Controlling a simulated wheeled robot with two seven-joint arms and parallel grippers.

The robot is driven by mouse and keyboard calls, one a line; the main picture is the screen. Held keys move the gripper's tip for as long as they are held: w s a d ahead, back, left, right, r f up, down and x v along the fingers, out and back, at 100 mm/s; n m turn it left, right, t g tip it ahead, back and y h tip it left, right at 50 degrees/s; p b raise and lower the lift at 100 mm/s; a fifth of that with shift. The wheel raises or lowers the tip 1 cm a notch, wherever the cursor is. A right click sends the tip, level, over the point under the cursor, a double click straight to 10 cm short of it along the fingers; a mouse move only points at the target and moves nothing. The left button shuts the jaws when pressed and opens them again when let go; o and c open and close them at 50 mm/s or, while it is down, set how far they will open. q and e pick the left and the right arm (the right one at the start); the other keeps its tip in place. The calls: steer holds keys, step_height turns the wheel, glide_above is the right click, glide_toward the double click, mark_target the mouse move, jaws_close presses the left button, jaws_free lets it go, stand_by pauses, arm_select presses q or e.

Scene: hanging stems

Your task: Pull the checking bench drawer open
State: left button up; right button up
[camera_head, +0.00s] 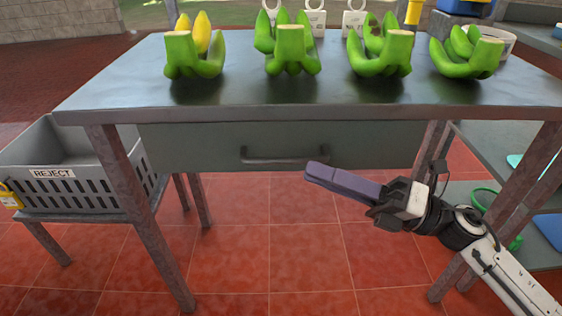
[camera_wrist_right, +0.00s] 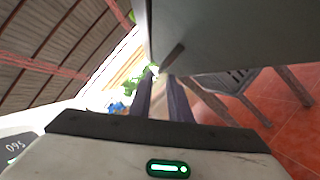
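The checking bench (camera_head: 300,112) has a wide grey drawer (camera_head: 200,148) under its top. The drawer front looks flush under the bench edge, shut. Its dark bar handle (camera_head: 280,161) runs sideways across the front. My right gripper (camera_head: 312,172) comes from the lower right, its fingertips just below the handle's right end in the head view. In the right wrist view its two fingers (camera_wrist_right: 161,82) stand apart with nothing between them. The handle (camera_wrist_right: 173,57) shows just beyond the tips there, beside the drawer front (camera_wrist_right: 235,35). I cannot tell whether they touch. My left gripper is out of view.
Several banana clusters (camera_head: 290,48) stand on the bench top. A grey crate (camera_head: 70,165) marked REJECT is at the left. Bench legs (camera_head: 148,220) flank open red floor below the drawer. A shelf rack with a green basket (camera_head: 485,200) stands at the right.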

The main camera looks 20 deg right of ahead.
mark_target(282, 161)
steer(key=x, duration=0.7)
steer(key=shift+w+a, duration=0.15)
steer(key=shift+w, duration=0.1)
jaws_close()
